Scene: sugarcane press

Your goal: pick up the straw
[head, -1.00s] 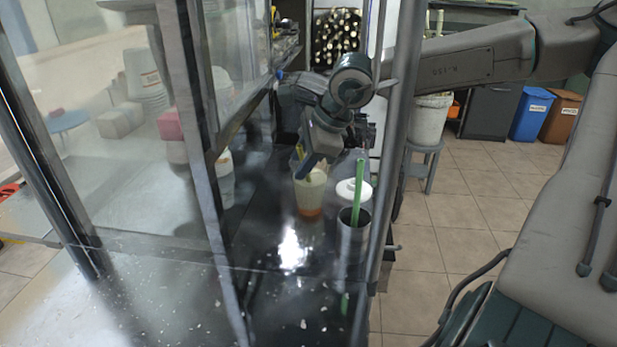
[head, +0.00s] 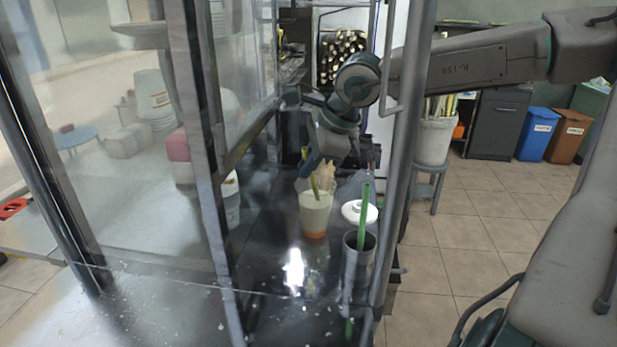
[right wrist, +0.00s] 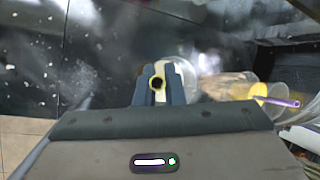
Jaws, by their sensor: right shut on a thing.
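My right gripper (head: 318,168) is shut on a yellow-green straw (head: 315,188), just above a clear cup (head: 315,216) with pale contents and an orange bottom. The straw slants below the jaws at the cup's mouth; I cannot tell whether its lower end is inside. In the right wrist view the straw's hollow yellow end (right wrist: 157,83) shows between the jaws (right wrist: 156,92), and part of a cup (right wrist: 184,72) shows behind them. A green straw (head: 364,205) stands in a metal cup (head: 358,262) to the right. My left gripper is not in view.
A white round lid (head: 360,211) lies beside the cups on the dark, wet counter (head: 270,270). A metal post (head: 403,150) and glass panels (head: 85,110) stand near my right arm. In the wrist view, a purple straw (right wrist: 283,101) shows at the right.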

